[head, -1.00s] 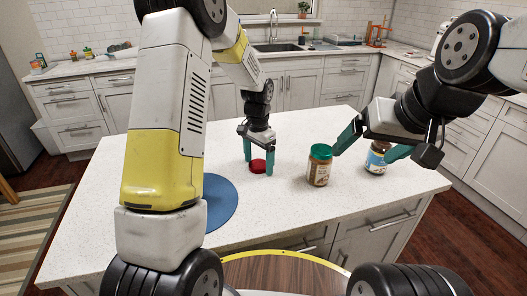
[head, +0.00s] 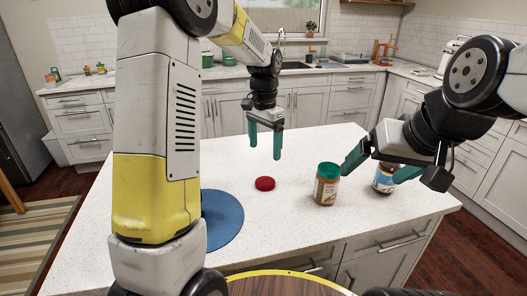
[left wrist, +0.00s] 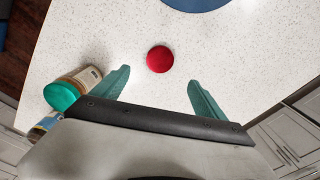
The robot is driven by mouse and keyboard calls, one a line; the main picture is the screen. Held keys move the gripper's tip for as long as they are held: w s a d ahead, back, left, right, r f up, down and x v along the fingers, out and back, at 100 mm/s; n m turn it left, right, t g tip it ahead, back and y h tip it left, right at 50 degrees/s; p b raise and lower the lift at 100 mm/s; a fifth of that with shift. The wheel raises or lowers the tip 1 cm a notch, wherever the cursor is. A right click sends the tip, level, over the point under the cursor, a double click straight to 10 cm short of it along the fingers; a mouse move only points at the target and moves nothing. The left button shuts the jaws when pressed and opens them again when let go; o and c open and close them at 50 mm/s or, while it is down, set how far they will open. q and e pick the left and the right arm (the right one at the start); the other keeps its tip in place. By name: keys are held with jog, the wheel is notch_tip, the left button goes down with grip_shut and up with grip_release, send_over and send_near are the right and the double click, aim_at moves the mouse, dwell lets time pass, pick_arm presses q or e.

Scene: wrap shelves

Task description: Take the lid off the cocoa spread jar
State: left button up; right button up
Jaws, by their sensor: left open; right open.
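A red lid (head: 265,184) lies flat on the white counter, and it also shows in the left wrist view (left wrist: 160,59). My left gripper (head: 266,149) is open and empty above the lid, clear of it. A jar with a blue and white label and dark contents (head: 384,180), likely the cocoa spread, stands upright at the right. No red lid is visible on it; its top is partly hidden by my right arm. My right gripper (head: 372,174) is open, its fingers near this jar; I cannot tell whether they touch it.
A brown jar with a green lid (head: 326,187) stands just left of the blue-labelled jar. A round blue mat (head: 222,218) lies at the left of the counter (head: 290,220).

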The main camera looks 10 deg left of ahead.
pick_arm(q)
jog(key=s+a+r+n+t+h, duration=0.1)
jog(key=s+a+r+n+t, duration=0.2)
jog(key=s+r, duration=0.85)
jog(key=s+a+n+t+h, duration=0.1)
jog(key=s+n+t, duration=0.2)
jog(key=s, duration=1)
jog(key=shift+s+a+f+n, duration=0.15)
jog(key=shift+s+f+n, duration=0.15)
jog(key=shift+f+n, duration=0.2)
